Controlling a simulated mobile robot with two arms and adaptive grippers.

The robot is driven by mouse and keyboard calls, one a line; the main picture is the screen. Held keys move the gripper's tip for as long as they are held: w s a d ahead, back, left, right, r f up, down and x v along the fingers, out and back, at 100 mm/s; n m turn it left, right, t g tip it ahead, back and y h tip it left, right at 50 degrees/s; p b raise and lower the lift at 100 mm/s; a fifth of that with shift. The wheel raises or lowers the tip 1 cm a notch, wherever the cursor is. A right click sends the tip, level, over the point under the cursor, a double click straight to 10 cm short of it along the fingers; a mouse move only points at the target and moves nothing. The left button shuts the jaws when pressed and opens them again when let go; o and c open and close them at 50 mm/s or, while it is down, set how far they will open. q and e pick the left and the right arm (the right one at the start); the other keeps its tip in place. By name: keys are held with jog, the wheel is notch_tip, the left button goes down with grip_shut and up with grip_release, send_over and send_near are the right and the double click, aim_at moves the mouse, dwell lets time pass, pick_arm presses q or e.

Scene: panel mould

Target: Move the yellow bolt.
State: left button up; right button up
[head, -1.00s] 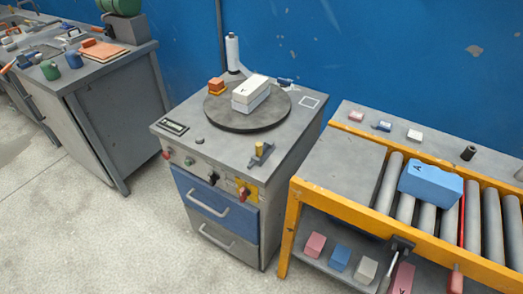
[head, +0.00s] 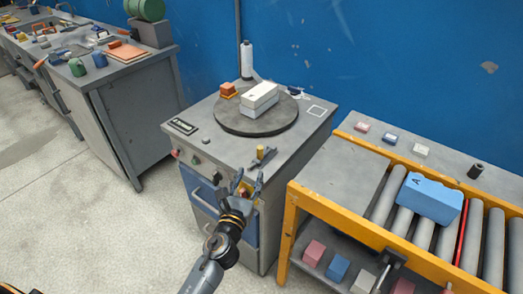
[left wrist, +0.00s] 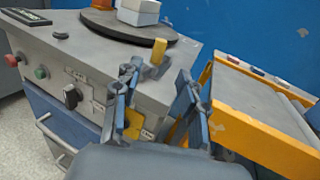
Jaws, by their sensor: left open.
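The yellow bolt (head: 260,152) stands on a small grey mount at the front right corner of the grey cabinet top (head: 222,140). In the left wrist view the yellow bolt (left wrist: 158,52) shows upright, just beyond and between my fingertips. My left gripper (head: 247,181) is open and empty, in front of the cabinet's front panel and a little below the bolt in the picture. Its two blue-grey fingers also show in the left wrist view (left wrist: 158,78), apart from the bolt. They partly hide the yellow plate (left wrist: 134,123) on the panel. My right gripper is not in view.
A round dark turntable (head: 230,122) on the cabinet holds a white block (head: 259,98) and an orange block (head: 228,89). Knobs and a drawer handle (left wrist: 52,135) stick out in front. The yellow-framed roller conveyor (head: 350,205) stands close on the right, with a blue block (head: 430,196).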

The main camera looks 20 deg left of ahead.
aim_at(259, 152)
pick_arm(q)
jog(key=w, duration=1.2)
jog(key=shift+w+a+b, duration=0.2)
jog(key=shift+a+b, duration=0.05)
jog(key=shift+b, duration=0.1)
grip_shut()
